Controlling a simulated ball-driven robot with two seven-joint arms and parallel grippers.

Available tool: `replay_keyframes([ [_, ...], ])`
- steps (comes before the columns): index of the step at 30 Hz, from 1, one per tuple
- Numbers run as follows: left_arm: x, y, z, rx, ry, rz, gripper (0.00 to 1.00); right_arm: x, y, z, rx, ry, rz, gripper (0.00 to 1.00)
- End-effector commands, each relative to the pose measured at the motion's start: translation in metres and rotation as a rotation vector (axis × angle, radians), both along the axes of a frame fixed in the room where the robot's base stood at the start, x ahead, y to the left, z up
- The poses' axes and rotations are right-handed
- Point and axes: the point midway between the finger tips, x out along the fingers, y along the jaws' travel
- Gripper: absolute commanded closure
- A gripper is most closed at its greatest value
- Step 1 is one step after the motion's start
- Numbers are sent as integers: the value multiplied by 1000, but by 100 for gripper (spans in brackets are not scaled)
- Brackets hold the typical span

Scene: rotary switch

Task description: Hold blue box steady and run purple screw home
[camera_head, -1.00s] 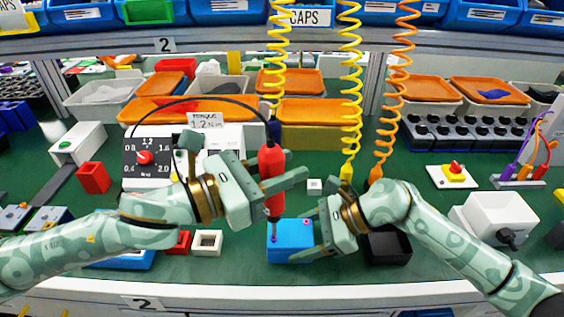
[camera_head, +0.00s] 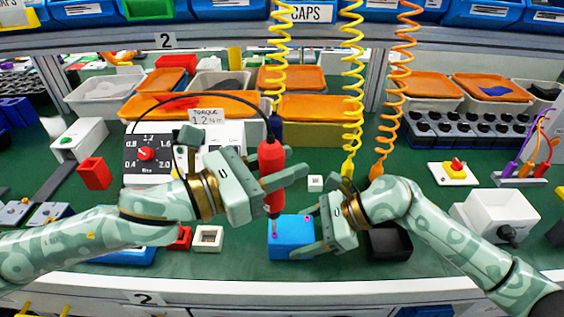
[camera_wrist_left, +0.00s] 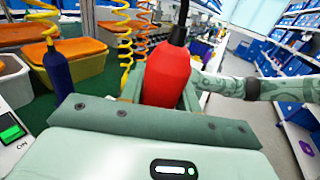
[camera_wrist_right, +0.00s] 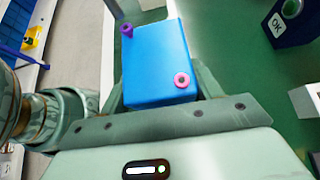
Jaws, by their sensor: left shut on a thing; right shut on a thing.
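The blue box (camera_head: 290,238) sits on the green bench, and my right gripper (camera_head: 318,232) is shut on it. The box also shows between the fingers in the right wrist view (camera_wrist_right: 157,65). A purple screw (camera_wrist_right: 127,30) stands at its far left corner there, and a pink ring-shaped screw head (camera_wrist_right: 182,80) is near the closer edge.
A torque dial panel (camera_head: 147,155) stands behind my left arm. A white open square part (camera_head: 207,238) lies left of the box and a black bin (camera_head: 388,242) to its right. A dark blue driver (camera_wrist_left: 57,70) hangs beyond my left gripper. Coiled cords hang behind.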

Motion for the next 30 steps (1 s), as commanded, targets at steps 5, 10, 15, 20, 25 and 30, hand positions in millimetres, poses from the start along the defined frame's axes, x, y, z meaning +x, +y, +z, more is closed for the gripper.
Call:
replay_keyframes([
  [5,0,0,0,-2,-1,-1,100,0,0,0,-1,1,0,78],
  [10,0,0,-3,-2,-1,-1,100,0,0,0,-1,1,0,78],
  [15,0,0,-6,-2,-1,-1,100,0,0,0,-1,1,0,78],
  [20,0,0,-10,-2,0,-1,100,0,0,0,-1,1,0,78],
  [25,0,0,-12,-2,-1,-1,100,0,0,0,-1,1,0,78],
  [30,0,0,-12,-2,-1,0,100,0,0,0,-1,1,0,78],
])
